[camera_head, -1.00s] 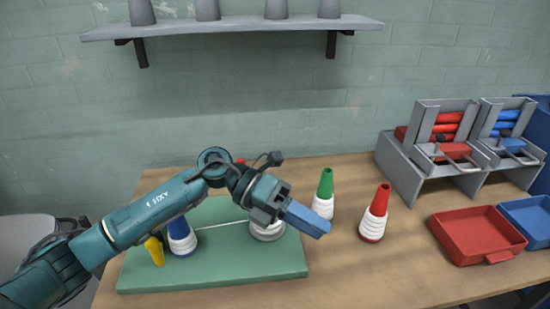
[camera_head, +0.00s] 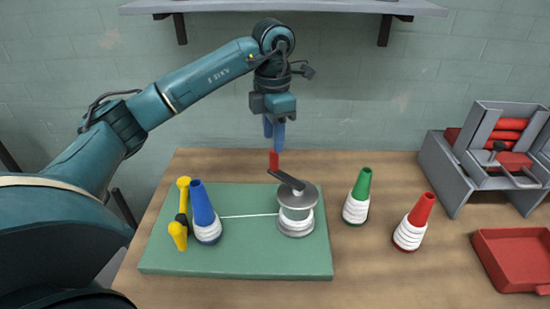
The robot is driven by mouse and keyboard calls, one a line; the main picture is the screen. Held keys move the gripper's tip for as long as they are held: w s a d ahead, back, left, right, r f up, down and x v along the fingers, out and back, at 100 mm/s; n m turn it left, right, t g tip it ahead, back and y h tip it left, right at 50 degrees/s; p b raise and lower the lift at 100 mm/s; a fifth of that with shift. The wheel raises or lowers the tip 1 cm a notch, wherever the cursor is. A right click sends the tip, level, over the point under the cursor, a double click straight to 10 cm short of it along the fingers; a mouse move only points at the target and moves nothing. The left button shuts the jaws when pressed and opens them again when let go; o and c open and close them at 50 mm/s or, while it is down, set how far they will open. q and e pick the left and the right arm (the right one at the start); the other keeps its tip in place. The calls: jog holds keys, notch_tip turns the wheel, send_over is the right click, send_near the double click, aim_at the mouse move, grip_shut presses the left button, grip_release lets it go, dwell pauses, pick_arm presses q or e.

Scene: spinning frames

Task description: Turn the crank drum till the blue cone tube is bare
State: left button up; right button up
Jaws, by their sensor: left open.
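The blue cone tube (camera_head: 202,212) stands on the left of the green board (camera_head: 160,258), with white thread wound around its lower part. A white thread runs from it across the board to the crank drum (camera_head: 296,212), a grey spool wound with white thread. The crank has a dark arm (camera_head: 286,180) on top and an upright red handle (camera_head: 274,159) at its far end. My left gripper (camera_head: 274,140) is open and points down just above the red handle; I cannot tell whether its fingers touch the handle. My right gripper is not in view.
A green cone (camera_head: 358,196) and a red cone (camera_head: 414,222), both with white thread, stand right of the board. A red tray (camera_head: 510,262) and a grey rack (camera_head: 490,150) are at the right.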

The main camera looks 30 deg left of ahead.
aim_at(274, 170)
pick_arm(q)
notch_tip(274, 170, down, 7)
jog(key=shift+f+p, duration=0.1)
jog(key=shift+p, duration=0.2)
jog(key=shift+c, duration=0.4)
grip_shut()
